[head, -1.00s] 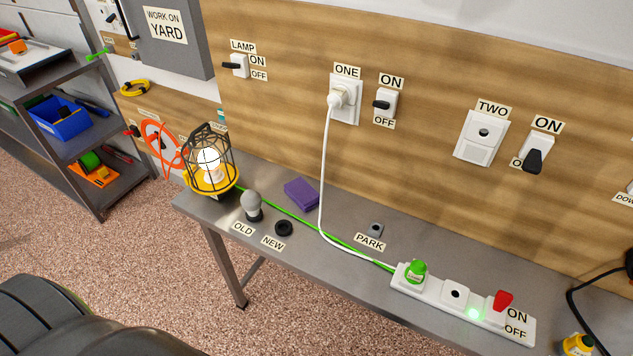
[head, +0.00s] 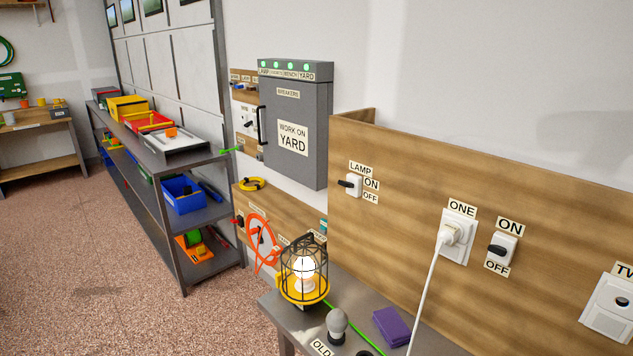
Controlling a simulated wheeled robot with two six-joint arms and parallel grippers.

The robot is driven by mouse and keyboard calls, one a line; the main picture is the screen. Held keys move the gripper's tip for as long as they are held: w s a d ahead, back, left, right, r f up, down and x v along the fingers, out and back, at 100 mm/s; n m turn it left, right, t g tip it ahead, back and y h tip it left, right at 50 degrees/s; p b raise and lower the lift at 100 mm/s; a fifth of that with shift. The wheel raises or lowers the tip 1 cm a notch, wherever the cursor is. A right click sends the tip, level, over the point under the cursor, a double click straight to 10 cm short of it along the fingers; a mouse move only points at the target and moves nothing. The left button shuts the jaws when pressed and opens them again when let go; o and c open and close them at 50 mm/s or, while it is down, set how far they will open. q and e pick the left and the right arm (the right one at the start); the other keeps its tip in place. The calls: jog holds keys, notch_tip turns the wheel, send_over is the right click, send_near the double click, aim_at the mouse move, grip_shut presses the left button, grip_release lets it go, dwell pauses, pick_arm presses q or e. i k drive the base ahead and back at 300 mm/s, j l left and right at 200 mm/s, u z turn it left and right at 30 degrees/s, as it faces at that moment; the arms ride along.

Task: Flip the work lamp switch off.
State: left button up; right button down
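The work lamp switch (head: 352,186) is a white plate with a black lever, on the wooden back panel under a LAMP label, with ON and OFF labels to its right. Its lever points left and sits about level with the ON label. The work lamp (head: 304,269) is a yellow base with a black wire cage at the left end of the steel bench. Its bulb glows white. Neither of my grippers shows in the head view.
The steel bench (head: 268,301) runs along the bottom right with a grey bulb (head: 337,322) and a purple block (head: 391,326). A switch (head: 502,248) and a socket with a white plug (head: 451,236) are to the right. A grey breaker cabinet (head: 293,165) and shelving (head: 181,277) stand left. Floor is open at left.

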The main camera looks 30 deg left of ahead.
aim_at(343, 183)
jog(key=u, duration=0.9)
jog(key=i+j, duration=0.1)
jog(key=j, duration=0.25)
